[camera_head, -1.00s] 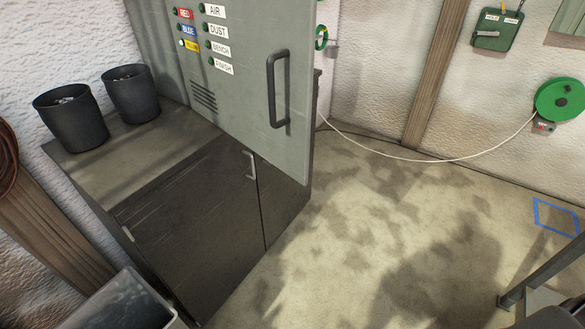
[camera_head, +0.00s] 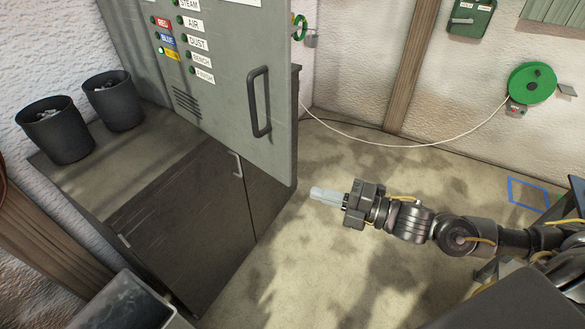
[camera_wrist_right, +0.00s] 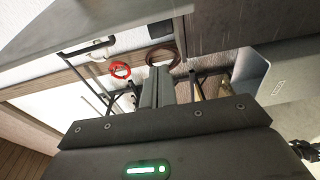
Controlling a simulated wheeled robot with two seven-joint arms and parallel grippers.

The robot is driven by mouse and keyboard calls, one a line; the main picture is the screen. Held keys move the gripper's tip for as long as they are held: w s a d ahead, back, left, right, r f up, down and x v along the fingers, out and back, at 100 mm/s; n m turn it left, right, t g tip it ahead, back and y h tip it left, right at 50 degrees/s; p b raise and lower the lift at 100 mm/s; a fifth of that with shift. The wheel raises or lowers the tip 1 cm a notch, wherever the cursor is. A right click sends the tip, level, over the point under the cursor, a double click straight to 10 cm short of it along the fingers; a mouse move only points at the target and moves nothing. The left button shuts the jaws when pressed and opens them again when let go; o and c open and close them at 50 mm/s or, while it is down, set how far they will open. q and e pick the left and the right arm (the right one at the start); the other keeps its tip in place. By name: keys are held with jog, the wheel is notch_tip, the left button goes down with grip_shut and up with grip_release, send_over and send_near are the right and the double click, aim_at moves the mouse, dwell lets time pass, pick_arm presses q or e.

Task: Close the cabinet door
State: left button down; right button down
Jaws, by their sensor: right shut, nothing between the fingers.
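The grey cabinet door (camera_head: 225,80) stands upright at the upper centre of the head view, with a dark bar handle (camera_head: 259,103) near its right edge. It carries small lights and labels. It stands above the dark lower cabinet (camera_head: 185,230); its hinge side and the inside of the cabinet are out of view. My right gripper (camera_head: 314,193) is to the right of the door and apart from it in the picture, its fingers pointing left. The fingers are shut and empty; they also show in the right wrist view (camera_wrist_right: 157,78). My left gripper is not in view.
Two black bins (camera_head: 56,130) (camera_head: 120,100) stand on the counter (camera_head: 125,175). An open grey container (camera_head: 130,305) is at the bottom left. A green reel (camera_head: 530,84) with a white cable hangs on the right wall. The floor (camera_head: 330,265) by the lower cabinet is clear.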

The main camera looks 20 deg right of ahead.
aim_at(288, 175)
jog(key=w+a+p, duration=0.1)
jog(key=w+p, duration=0.1)
jog(key=w+a+p, duration=0.2)
jog(key=w, duration=0.1)
jog(key=w+a+r+p, duration=0.1)
jog(key=w+a+p, duration=0.1)
jog(key=shift+w+a, duration=0.15)
jog(key=shift+w, duration=0.25)
jog(key=shift+w+d+f+p, duration=0.2)
jog(key=shift+d+p, duration=0.2)
jog(key=shift+d, duration=0.2)
